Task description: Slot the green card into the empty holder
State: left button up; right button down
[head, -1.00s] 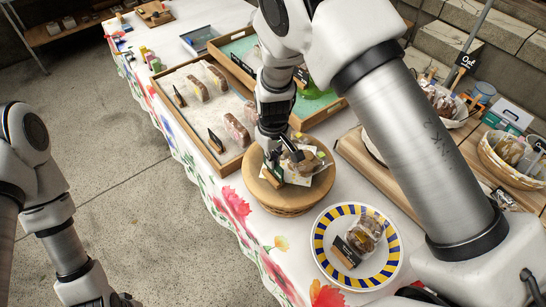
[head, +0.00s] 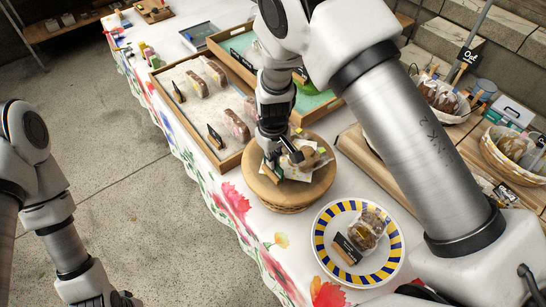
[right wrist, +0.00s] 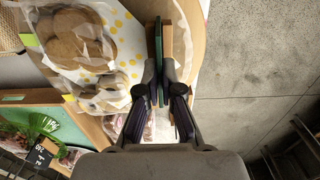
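The green card (right wrist: 158,40) shows edge-on in the right wrist view, a thin dark green strip between the fingertips of my right gripper (right wrist: 161,72). The fingers are close together and look shut on it. A wooden holder (right wrist: 168,42) lies right beside the card, to its right in that view; whether the card sits in its slot cannot be told. In the head view my right gripper (head: 279,152) is low over the left side of the round wooden stand (head: 290,204). The arm partly hides the card there. My left gripper (head: 118,300) is at the bottom edge, mostly cut off.
Bagged cookies (right wrist: 78,38) on spotted paper lie close to the gripper on the stand. A blue-and-yellow rimmed plate (head: 322,254) with a bagged treat and a black card in a holder stands in front. A wooden tray (head: 230,163) with wrapped slices is behind left.

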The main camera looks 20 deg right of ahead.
jog(key=c, duration=1.2)
grip_release()
jog(key=shift+f, duration=0.1)
jog(key=shift+c, duration=0.2)
notch_tip(320, 180, up, 12)
